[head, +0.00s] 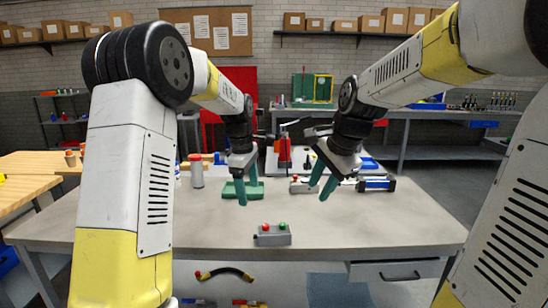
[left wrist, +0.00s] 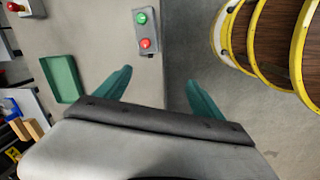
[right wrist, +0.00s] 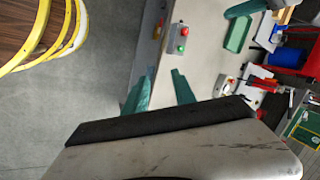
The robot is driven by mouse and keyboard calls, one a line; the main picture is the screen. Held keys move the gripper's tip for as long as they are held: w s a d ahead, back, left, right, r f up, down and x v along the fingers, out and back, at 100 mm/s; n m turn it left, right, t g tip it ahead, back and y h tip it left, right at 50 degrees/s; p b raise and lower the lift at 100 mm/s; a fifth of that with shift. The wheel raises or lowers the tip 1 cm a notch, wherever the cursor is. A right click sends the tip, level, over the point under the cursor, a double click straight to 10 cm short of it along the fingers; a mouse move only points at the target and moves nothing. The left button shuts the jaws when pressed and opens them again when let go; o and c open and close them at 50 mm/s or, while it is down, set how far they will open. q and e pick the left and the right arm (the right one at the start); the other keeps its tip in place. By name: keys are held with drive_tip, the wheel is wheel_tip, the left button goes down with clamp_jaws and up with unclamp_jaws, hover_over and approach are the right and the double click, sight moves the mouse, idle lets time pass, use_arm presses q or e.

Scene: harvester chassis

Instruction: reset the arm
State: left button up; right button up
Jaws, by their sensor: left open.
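My left gripper (head: 241,192) hangs over the middle of the grey table in the head view, its teal fingers pointing down. In the left wrist view (left wrist: 159,77) its fingers are apart with nothing between them. My right gripper (head: 320,185) is to its right, above the table and tilted. In the right wrist view (right wrist: 158,77) its fingers are also apart and empty. A grey button box (head: 272,236) with a red and a green button sits near the table's front edge, below and apart from both grippers. It also shows in both wrist views (left wrist: 147,31) (right wrist: 178,40).
A green tray (head: 254,189) lies on the table (head: 390,225) behind the left gripper. A blue-and-black part (head: 376,184) lies to the right. A red-and-white device (head: 285,155) stands at the back. The table's front right is clear.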

use_arm(q)
drive_tip(key=s+a+r+m+t+h, duration=0.1)
drive_tip(key=s+a+r+m, duration=0.3)
drive_tip(key=s, duration=0.4)
drive_tip(key=s+a+r+m+t, duration=0.1)
drive_tip(key=s+r+m+t, duration=0.1)
drive_tip(key=s+r+m, duration=0.35)
drive_tip(key=s+a+f+m+t, duration=0.1)
drive_tip(key=s+m, duration=0.5)
drive_tip(key=s, duration=1)
drive_tip(key=shift+s+a+t, duration=0.2)
drive_tip(key=shift+a+t, duration=0.05)
drive_tip(key=shift+t, duration=0.25)
use_arm(e)
drive_tip(key=s+d+n+t, duration=0.1)
drive_tip(key=s+d+n, duration=0.2)
drive_tip(key=s+n, duration=0.9)
drive_tip(key=s+r, duration=0.1)
drive_tip(key=s, duration=0.4)
drive_tip(key=shift+n+t, duration=0.3)
drive_tip(key=shift+t, duration=0.1)
